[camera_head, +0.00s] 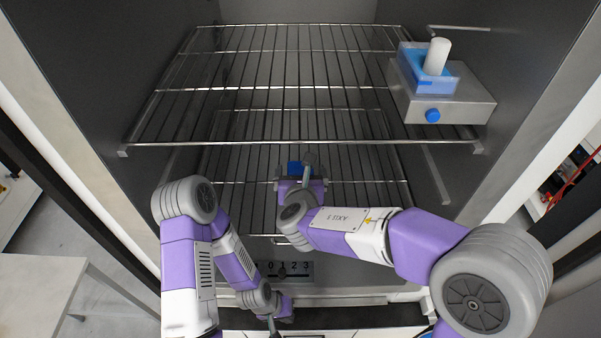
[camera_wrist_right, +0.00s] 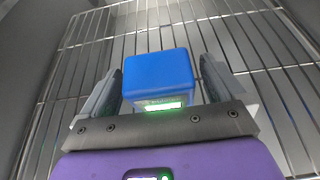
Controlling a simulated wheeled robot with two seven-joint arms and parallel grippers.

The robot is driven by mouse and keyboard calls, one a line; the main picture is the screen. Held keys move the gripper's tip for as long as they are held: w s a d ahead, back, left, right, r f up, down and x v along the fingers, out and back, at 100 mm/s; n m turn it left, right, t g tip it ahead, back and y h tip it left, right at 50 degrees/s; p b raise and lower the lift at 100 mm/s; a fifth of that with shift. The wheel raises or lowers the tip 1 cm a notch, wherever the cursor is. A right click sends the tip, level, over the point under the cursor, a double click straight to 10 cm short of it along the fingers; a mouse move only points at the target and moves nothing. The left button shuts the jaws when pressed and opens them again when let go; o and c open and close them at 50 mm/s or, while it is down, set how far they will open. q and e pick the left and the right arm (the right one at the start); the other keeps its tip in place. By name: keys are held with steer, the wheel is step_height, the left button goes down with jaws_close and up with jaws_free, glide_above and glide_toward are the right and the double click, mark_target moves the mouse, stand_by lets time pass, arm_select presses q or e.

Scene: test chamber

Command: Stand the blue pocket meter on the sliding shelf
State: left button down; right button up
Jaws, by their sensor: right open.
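The blue pocket meter (camera_wrist_right: 158,72) is a small blue block with a lit green-white display on its near face. In the head view the meter (camera_head: 294,167) is mostly hidden behind my right gripper (camera_head: 301,172). My right gripper is open, with one finger on each side of the meter and a visible gap at each finger. The meter is over the lower wire shelf (camera_head: 235,170); I cannot tell whether it touches the wires. My left gripper (camera_head: 272,327) hangs low at the front, below the shelves; its fingers are too small to read.
The upper wire shelf (camera_head: 180,90) is above the lower one and carries a grey box (camera_head: 465,103) with a blue knob, a blue tray and a white cylinder at its right. A numbered panel (camera_head: 300,270) sits below the shelves. Dark chamber walls close both sides.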

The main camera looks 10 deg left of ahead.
steer(key=shift+r, duration=0.1)
steer(key=shift+s+r, duration=0.2)
steer(key=v, duration=1.1)
steer(key=shift+s, duration=0.25)
